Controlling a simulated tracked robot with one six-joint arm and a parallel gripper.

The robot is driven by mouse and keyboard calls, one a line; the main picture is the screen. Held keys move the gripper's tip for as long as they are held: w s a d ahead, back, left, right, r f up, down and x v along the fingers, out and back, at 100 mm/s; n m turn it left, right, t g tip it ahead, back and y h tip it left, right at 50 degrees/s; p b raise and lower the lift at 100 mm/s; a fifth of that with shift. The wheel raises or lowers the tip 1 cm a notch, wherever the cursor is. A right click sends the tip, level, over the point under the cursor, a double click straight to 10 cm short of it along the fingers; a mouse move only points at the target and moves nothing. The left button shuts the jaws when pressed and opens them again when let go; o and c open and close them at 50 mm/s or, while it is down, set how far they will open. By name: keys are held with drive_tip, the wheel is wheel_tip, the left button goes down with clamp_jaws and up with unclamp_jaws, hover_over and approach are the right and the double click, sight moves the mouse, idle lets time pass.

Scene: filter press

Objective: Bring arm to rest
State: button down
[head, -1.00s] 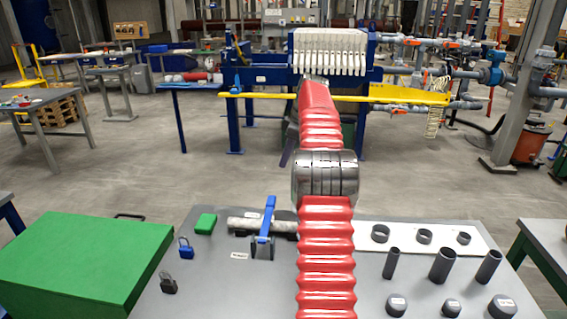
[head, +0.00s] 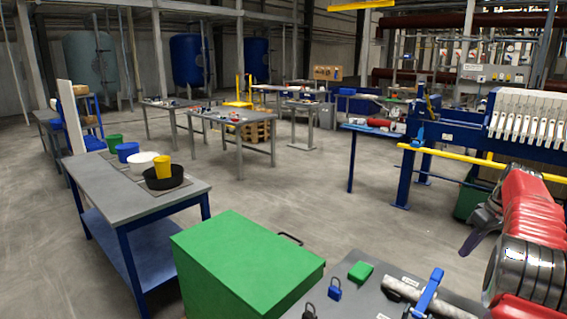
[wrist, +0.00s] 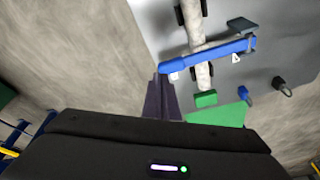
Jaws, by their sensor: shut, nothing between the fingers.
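My arm, in a ribbed red sleeve, reaches forward along the right edge of the head view. My gripper (head: 468,250) hangs from its far end, pointing down, partly hidden by the arm. In the wrist view the dark fingers (wrist: 162,82) are together with nothing between them. They appear above the floor close to the edge of the grey tabletop (wrist: 285,40), apart from the things on it. A pipe (wrist: 198,38) with a blue valve handle (wrist: 215,55) lies on that top.
A green box (head: 245,262) stands beside the grey table, which also carries a green block (head: 361,271) and a blue padlock (head: 335,291). A workbench with tubs (head: 130,185) is at left. The filter press (head: 530,120) stands at right. Open floor lies between.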

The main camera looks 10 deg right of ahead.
drive_tip(key=s+a+r+t, duration=0.1)
drive_tip(key=s+a, duration=0.7)
drive_tip(key=a, duration=0.8)
drive_tip(key=s+a+r+m, duration=0.1)
drive_tip(key=s+a, duration=0.7)
drive_tip(key=a, duration=0.9)
drive_tip(key=s+a+r+t+h, duration=0.1)
drive_tip(key=s+a+r, duration=0.1)
drive_tip(key=s+a, duration=0.7)
drive_tip(key=shift+a+m+t, duration=0.3)
drive_tip(key=shift+a+m, duration=0.1)
drive_tip(key=shift+a, duration=3.7)
